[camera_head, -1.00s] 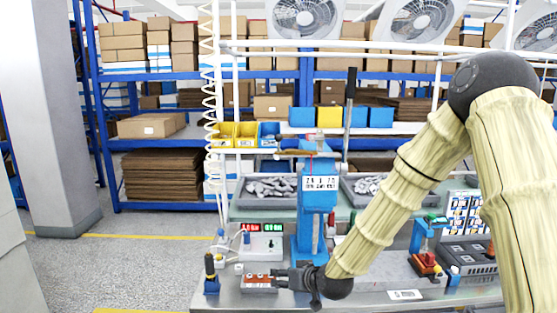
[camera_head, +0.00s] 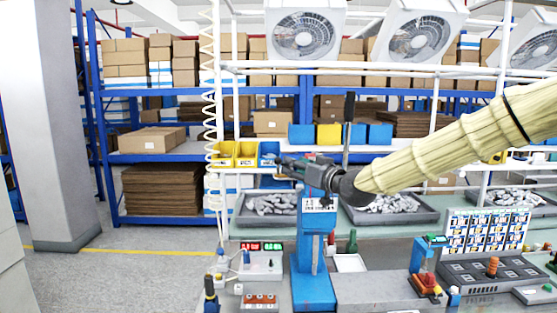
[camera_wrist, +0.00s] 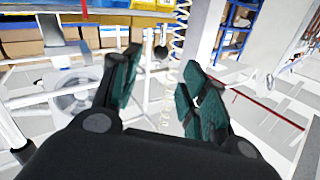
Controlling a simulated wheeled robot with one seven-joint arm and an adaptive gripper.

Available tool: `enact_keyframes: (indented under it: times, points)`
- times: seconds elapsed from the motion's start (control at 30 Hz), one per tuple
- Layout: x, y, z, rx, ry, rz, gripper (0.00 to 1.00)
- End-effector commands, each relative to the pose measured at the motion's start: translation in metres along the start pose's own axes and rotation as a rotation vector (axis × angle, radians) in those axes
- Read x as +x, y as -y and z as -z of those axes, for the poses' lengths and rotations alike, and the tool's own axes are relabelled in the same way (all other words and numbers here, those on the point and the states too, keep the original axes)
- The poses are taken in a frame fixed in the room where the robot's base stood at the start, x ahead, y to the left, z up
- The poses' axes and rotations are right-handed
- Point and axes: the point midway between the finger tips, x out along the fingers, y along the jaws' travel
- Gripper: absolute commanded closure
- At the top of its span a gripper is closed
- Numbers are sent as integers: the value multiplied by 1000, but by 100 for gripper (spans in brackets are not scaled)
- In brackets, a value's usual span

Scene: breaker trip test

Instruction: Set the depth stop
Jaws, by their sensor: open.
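A blue bench press (camera_head: 311,255) stands upright on the bench, with a white label on its head and a black-gripped lever (camera_head: 348,108) at its top. My gripper (camera_head: 283,166) is raised at the height of the press head, in front of or over it, pointing left. In the wrist view my gripper (camera_wrist: 162,58) has its two green-padded fingers apart with nothing held between them. A small dark round knob (camera_wrist: 161,51) shows between the fingertips, farther off. I cannot pick out the depth stop; my gripper and wrist hide part of the press head.
A tester with red and green displays (camera_head: 262,258) stands left of the press. A terminal block with orange-red parts (camera_head: 260,300) lies in front of it. Grey parts trays (camera_head: 408,216) sit behind. A blue-and-red fixture (camera_head: 425,280) stands right.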

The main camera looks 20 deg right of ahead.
Motion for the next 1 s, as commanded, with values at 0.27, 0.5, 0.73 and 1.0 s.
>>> enact_keyframes:
  times: [0.27, 0.5, 0.73, 1.0]
  points:
    - [31, 1, 2, 0, 2, 0, 56]
    - [58, 1, 2, 0, 2, 0, 56]
    - [81, 1, 1, 0, 2, 0, 56]
    - [93, 0, 0, 1, 1, 0, 56]
